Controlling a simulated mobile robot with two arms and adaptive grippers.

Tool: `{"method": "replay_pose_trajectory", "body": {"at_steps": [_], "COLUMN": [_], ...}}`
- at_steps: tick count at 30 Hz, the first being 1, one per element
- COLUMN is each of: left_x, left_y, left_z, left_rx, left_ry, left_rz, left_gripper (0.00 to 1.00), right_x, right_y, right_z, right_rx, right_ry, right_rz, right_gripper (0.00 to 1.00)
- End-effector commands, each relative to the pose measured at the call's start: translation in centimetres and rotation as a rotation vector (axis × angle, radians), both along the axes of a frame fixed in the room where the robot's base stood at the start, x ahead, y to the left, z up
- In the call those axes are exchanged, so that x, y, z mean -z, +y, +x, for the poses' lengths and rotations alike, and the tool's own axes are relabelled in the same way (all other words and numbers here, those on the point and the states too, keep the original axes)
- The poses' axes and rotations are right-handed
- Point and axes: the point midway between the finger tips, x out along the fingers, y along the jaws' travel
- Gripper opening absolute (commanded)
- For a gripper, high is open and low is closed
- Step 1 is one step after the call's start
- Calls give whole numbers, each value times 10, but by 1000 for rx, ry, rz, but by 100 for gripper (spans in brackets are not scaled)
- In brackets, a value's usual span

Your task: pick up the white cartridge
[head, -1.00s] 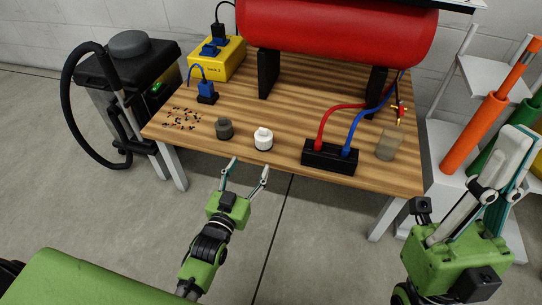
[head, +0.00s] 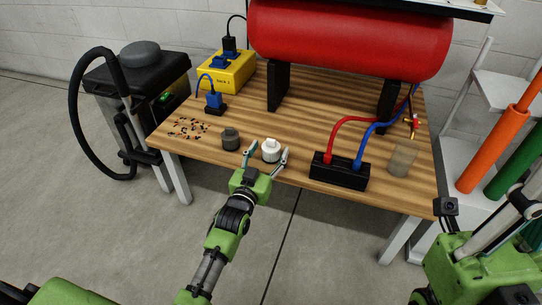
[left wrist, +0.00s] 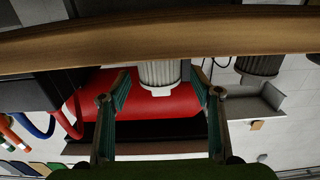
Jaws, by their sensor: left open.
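The white cartridge (head: 271,151) stands upright near the front edge of the wooden table (head: 300,120). My left gripper (head: 268,155) is open at that edge, its fingers reaching either side of the cartridge. In the left wrist view, which is upside down, the ribbed cartridge (left wrist: 158,73) shows between the two green-padded fingers (left wrist: 160,92). I cannot tell whether either finger touches it. My right gripper (head: 500,245) is at the right edge of the head view, partly cut off, away from the table.
A dark grey cartridge (head: 231,139) stands just left of the white one. A red tank (head: 345,40) spans the back. Small scattered bits (head: 188,128) lie at the left.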

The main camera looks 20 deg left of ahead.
Motion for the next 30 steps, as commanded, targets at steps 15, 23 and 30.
{"method": "replay_pose_trajectory", "body": {"at_steps": [15,23,30], "left_x": [0,0,-3], "left_y": [-1,-1,-1], "left_z": [22,22,22], "left_rx": [0,0,0], "left_ry": [1,0,0], "left_rz": [0,0,0], "left_gripper": [40,16,16], "right_x": [-6,-5,-8], "right_y": [1,1,1], "right_z": [0,0,-1], "right_rx": [2,1,1], "right_ry": [-39,-39,-40], "right_rz": [-4,-3,-2], "right_gripper": [0,0,0]}}
